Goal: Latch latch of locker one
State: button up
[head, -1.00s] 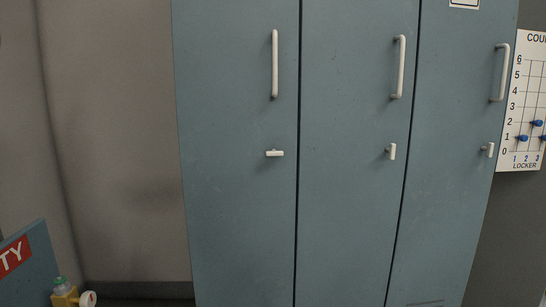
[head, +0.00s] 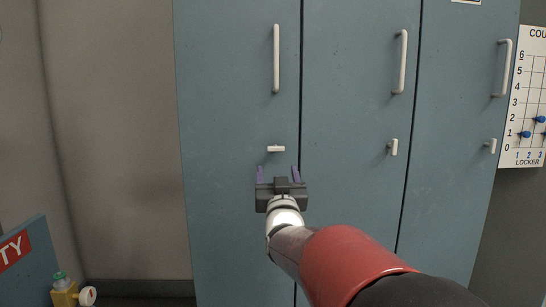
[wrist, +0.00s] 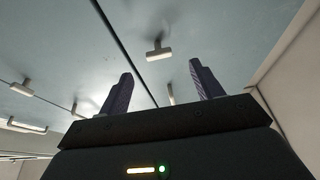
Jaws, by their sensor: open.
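The leftmost of three blue-grey lockers (head: 225,230) bears a small white latch (head: 276,149) whose bar lies horizontal. I take this door to be locker one. My gripper (head: 278,172) is open and empty, with its two purple fingers pointing at the door just below the latch in the head view. In the wrist view, a white T-shaped latch (wrist: 158,52) appears beyond and between the fingertips of my gripper (wrist: 161,70), apart from them. My gripper touches nothing that I can see.
The latches of the middle locker (head: 393,147) and right locker (head: 491,146) have upright bars. A long white handle (head: 276,60) stands above the horizontal latch. A counter board (head: 522,100) hangs at right. A yellow item (head: 64,296) stands at lower left.

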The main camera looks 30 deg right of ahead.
jog(key=x, duration=0.2)
jog(key=p+x, duration=0.1)
jog(key=x, duration=0.2)
jog(key=p+x, duration=0.1)
jog(key=x, duration=0.2)
jog(key=shift+s+d+r, duration=0.15)
jog(key=shift+r, duration=0.15)
jog(key=shift+c, duration=0.4)
jog(key=c, duration=0.9)
